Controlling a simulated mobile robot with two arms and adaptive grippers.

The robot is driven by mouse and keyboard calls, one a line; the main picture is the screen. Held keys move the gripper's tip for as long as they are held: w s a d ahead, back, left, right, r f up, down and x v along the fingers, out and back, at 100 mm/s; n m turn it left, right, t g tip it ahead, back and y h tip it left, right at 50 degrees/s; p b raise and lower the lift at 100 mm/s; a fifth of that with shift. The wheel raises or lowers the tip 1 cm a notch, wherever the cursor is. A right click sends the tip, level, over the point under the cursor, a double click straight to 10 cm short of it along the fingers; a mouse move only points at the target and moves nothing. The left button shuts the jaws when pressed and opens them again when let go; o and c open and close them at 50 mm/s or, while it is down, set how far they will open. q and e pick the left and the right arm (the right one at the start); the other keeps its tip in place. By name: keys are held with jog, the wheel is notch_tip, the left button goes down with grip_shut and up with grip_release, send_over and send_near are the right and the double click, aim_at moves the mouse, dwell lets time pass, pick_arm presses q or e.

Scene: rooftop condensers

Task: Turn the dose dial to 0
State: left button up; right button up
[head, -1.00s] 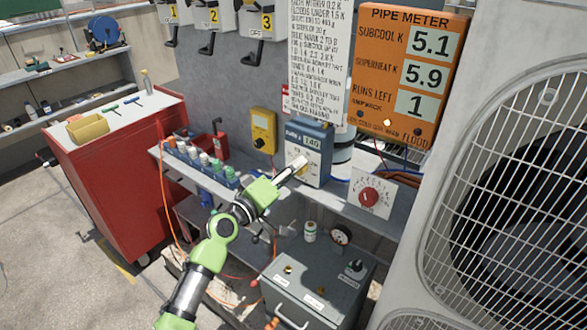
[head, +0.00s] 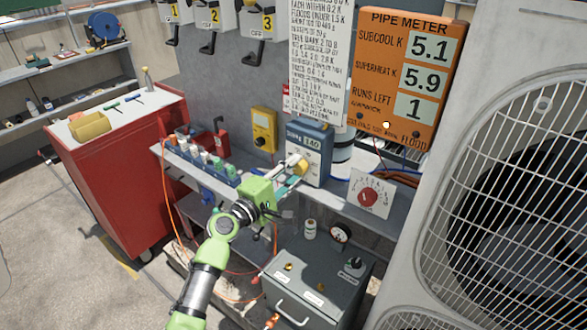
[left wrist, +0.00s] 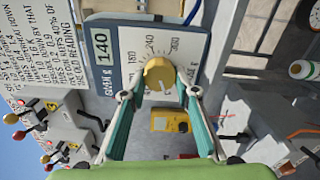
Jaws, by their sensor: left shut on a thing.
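The yellow dose dial (left wrist: 159,74) is a round knob on the front of a blue box (head: 310,137). A scale of numbers surrounds it, and the box's display (left wrist: 102,46) reads 140. In the head view the dial (head: 301,167) is partly hidden by my fingers. My left gripper (head: 294,168) reaches it from the lower left and is shut on it. In the left wrist view its two teal fingers (left wrist: 160,94) stand on either side of the dial. Where the dial's pointer stands is too small to read surely. My right gripper is not in view.
A white panel with a red knob (head: 368,196) stands right of the box. A yellow meter (head: 264,128) and a bottle rack (head: 208,165) are to its left. A grey case (head: 318,283) sits below. The orange pipe meter (head: 405,70) hangs above right.

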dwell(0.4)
pick_arm(q)
jog(key=o, duration=1.1)
jog(key=v, duration=1.2)
